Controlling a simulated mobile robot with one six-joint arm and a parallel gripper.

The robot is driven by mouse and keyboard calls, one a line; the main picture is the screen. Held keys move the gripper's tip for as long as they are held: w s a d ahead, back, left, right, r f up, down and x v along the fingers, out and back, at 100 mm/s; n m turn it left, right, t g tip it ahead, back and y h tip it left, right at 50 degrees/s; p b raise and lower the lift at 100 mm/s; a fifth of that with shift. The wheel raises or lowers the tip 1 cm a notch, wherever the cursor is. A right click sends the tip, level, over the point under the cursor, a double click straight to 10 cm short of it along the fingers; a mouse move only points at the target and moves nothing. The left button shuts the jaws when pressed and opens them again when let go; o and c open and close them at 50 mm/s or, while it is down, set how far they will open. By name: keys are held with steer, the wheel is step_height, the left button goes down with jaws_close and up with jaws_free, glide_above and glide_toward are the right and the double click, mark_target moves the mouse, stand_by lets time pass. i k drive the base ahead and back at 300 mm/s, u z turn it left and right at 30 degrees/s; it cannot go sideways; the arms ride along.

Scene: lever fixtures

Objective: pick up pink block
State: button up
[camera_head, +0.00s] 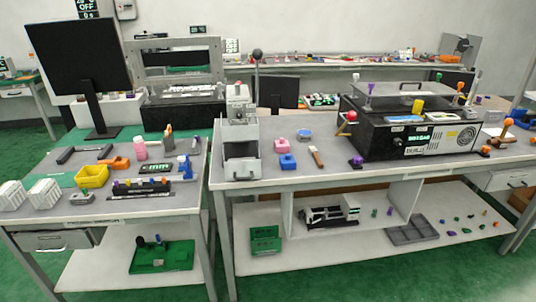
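A small pink block (281,145) sits on the grey top of the right-hand workbench (330,175), right of a grey lever press (241,140). A blue block (287,162) lies just in front of it, very close; I cannot tell whether they touch. My gripper is not in view.
A blue round item (304,134) and a brown-handled tool (316,155) lie right of the pink block. A black machine (410,130) with a red-knobbed lever stands further right. The left bench holds a yellow bin (92,176) and a monitor (92,58). Green floor is open in front.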

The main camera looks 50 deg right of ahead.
mark_target(280, 149)
steer(key=z, duration=0.15)
steer(key=i, duration=0.95)
steer(key=u, duration=0.15)
steer(key=k, duration=0.95)
steer(key=z, duration=0.2)
steer(key=i, duration=0.55)
steer(key=u, duration=0.05)
